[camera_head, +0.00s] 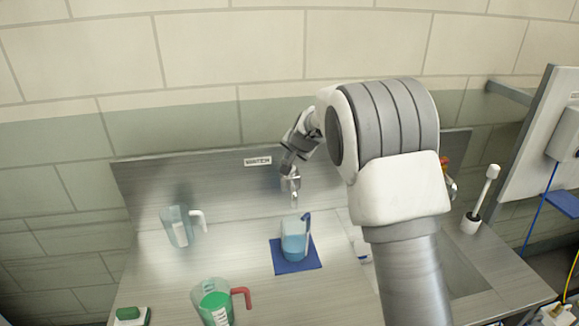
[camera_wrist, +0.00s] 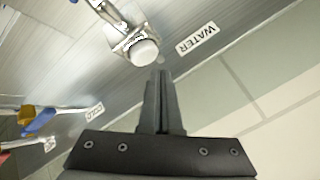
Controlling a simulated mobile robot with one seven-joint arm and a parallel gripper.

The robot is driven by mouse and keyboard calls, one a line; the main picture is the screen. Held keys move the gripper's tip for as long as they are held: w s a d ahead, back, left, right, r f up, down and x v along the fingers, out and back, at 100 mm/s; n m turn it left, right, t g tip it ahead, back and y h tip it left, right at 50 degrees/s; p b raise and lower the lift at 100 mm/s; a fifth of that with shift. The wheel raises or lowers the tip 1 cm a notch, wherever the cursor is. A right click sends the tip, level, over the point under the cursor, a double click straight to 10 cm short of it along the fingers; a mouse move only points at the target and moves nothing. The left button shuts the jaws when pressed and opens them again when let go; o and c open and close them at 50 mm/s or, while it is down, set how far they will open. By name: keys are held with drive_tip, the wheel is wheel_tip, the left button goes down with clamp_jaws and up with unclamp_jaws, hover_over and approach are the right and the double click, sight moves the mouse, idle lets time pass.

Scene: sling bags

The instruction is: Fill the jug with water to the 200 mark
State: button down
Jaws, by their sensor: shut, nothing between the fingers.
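A clear jug with a blue handle (camera_head: 295,240) stands upright on a blue mat (camera_head: 299,266), beneath the metal tap (camera_head: 291,183). Its lower part looks blue, but I cannot read its marks or the exact level. In the wrist view the tap has a round white button (camera_wrist: 145,52), beside a WATER label (camera_wrist: 197,39). My gripper (camera_wrist: 160,76) is shut and empty, its tips close to the button; I cannot tell whether they touch it. In the head view my gripper (camera_head: 286,164) is at the top of the tap.
A white-handled jug (camera_head: 180,226) stands at the left. A red-handled jug (camera_head: 214,303) with green contents is in front. A green sponge (camera_head: 131,316) lies front left. A white brush (camera_head: 482,197) stands at the right.

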wheel_tip(320, 180, up, 5)
drive_tip(key=p, duration=0.3)
drive_tip(key=shift+f, duration=0.2)
drive_tip(key=shift+s+r, duration=0.1)
drive_tip(key=s+d+r+n+b, duration=0.1)
drive_tip(key=s+d+r, duration=0.2)
drive_tip(key=s, duration=0.4)
drive_tip(key=s+d+r+n+g, duration=0.1)
drive_tip(key=s+d+r, duration=0.15)
drive_tip(key=s, duration=0.35)
drive_tip(key=s+d+r+n+b, duration=0.1)
drive_tip(key=s+d+r, duration=0.15)
drive_tip(key=s, duration=0.45)
drive_tip(key=s+d+f+n+h, duration=0.1)
drive_tip(key=s+d, duration=0.1)
drive_tip(key=s, duration=0.6)
drive_tip(key=s+d+f+g+b, duration=0.1)
drive_tip(key=s+d+f, duration=0.1)
drive_tip(key=s, duration=0.7)
drive_tip(key=s+d+f+n+g+h+b, duration=0.1)
drive_tip(key=s+d+f, duration=0.1)
drive_tip(key=s, duration=0.7)
drive_tip(key=shift+s+d+f+n+h, duration=0.15)
drive_tip(key=shift+s+d+n+h, duration=0.1)
drive_tip(key=shift+d+n+h, duration=0.05)
